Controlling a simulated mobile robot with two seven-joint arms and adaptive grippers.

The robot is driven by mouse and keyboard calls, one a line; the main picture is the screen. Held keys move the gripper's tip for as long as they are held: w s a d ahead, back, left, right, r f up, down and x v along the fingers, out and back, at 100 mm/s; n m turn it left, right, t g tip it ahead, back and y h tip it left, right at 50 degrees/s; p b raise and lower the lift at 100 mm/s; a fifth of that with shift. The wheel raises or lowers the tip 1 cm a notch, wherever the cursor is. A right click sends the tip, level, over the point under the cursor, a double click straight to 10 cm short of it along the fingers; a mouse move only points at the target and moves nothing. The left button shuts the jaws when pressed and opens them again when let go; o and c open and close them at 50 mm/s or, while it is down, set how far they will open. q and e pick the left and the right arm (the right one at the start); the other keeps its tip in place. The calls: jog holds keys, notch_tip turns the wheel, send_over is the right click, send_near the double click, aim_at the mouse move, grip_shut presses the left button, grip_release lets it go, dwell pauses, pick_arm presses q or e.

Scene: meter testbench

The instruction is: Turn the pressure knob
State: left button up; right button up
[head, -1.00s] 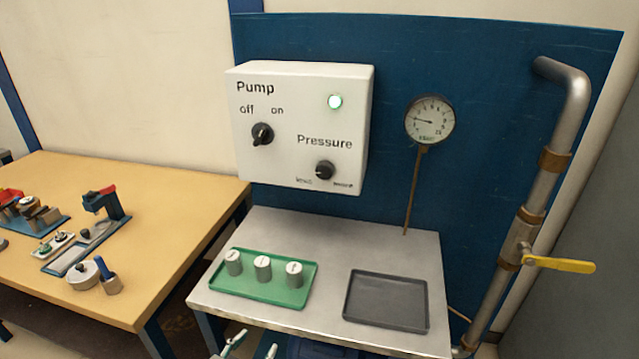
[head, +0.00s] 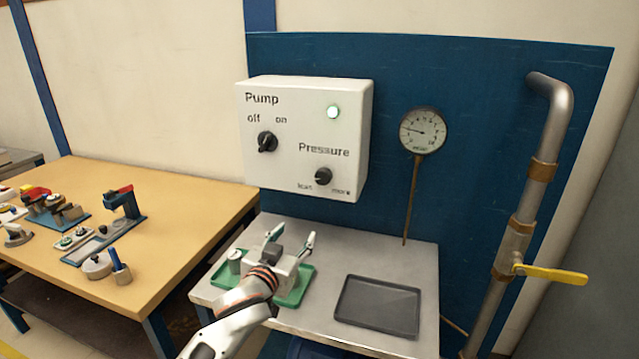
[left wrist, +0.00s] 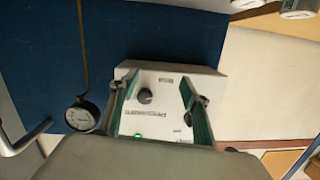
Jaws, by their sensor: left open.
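The pressure knob (head: 323,176) is a small black knob on the lower right of the white pump box (head: 300,95). It also shows in the left wrist view (left wrist: 145,95), between the fingers in the picture. My left gripper (head: 292,236) is open and empty, its fingers pointing up. In the head view it is below the pump box, over the green tray, and apart from the knob. The round gauge (head: 423,131) stands right of the box, its needle pointing left. The box's lamp (head: 333,112) glows pale green. My right gripper is not in view.
The pump switch (head: 267,142) is left of the pressure knob. The green tray (head: 303,290) is partly hidden by my left arm; one grey cylinder (head: 234,262) shows there. A dark tray (head: 377,305) is empty. A pipe with a yellow lever (head: 550,274) stands at right.

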pick_arm(q)
jog(key=t+h, duration=0.1)
send_near(322, 179)
jog(key=w, duration=0.2)
jog(key=shift+d+b+x, duration=0.15)
jog(key=shift+b+x, duration=0.1)
jog(key=shift+x, duration=1.55)
jog(key=shift+d+b+x, duration=0.1)
jog(key=shift+b+x, duration=0.15)
jog(key=shift+x, duration=1.5)
jog(key=c, duration=1.1)
